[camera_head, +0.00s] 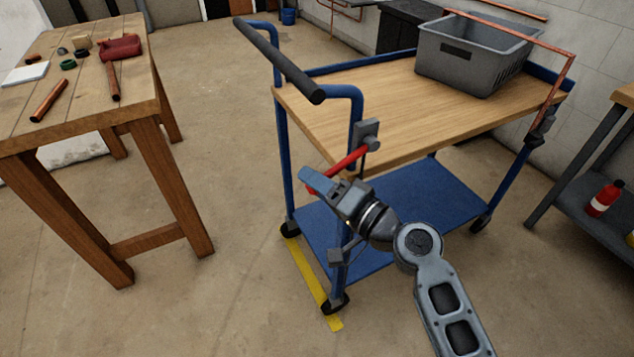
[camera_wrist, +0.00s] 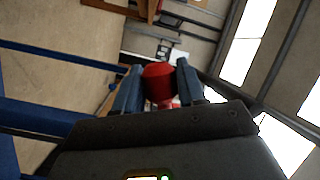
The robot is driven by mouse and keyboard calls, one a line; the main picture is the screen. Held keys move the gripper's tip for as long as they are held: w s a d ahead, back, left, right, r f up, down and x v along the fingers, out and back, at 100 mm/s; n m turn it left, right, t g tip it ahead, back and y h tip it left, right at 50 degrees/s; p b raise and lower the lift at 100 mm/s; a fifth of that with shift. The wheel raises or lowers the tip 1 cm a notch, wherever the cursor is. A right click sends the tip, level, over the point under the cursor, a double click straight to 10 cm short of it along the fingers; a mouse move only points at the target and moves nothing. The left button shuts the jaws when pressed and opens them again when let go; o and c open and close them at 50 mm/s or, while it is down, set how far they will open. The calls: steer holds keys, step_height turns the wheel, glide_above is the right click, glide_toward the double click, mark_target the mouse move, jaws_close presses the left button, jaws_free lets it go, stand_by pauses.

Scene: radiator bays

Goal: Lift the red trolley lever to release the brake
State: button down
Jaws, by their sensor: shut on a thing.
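The blue trolley (camera_head: 300,98) with a wooden top stands in the middle of the head view. Its red lever (camera_head: 346,161) runs from a grey pivot block on the trolley's near corner down to the left, towards my gripper. My gripper (camera_head: 312,182) is at the lever's lower end, beside the trolley's front leg. In the wrist view the red lever end (camera_wrist: 158,82) sits between the two blue fingers of my gripper (camera_wrist: 157,88), which is shut on it. The fingers hide part of the lever in the head view.
A grey crate (camera_head: 462,62) and a copper pipe (camera_head: 520,38) are on the trolley top. A wooden table (camera_head: 60,125) with tools stands at the left. A shelf with a red bottle (camera_head: 603,198) is at the right. Floor between table and trolley is clear.

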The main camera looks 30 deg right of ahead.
steer(key=shift+a+r+m+t, duration=0.15)
steer(key=shift+a+r+m, duration=0.05)
steer(key=shift+r+m, duration=0.3)
steer(key=shift+a+r+m+t, duration=0.15)
steer(key=shift+r+m, duration=0.25)
steer(key=shift+r, duration=0.05)
step_height(320, 180, up, 6)
steer(key=m+t, duration=0.1)
steer(key=m, duration=0.2)
steer(key=m+t, duration=0.1)
steer(key=m, duration=0.2)
steer(key=shift+r+h, duration=0.15)
steer(key=shift+h, duration=0.25)
steer(key=shift+d+r+m+t+h, duration=0.2)
steer(key=shift+d+r+m+t, duration=0.1)
steer(key=shift+r+m, duration=0.45)
steer(key=shift+d+r+m+t+h, duration=0.25)
steer(key=shift+r+m, duration=0.2)
steer(key=shift+m, duration=0.5)
steer(key=shift+a, duration=0.1)
steer(key=c, duration=0.8)
jaws_free()
steer(key=shift+o, duration=0.2)
steer(key=shift+r, duration=0.1)
steer(key=shift+y, duration=0.25)
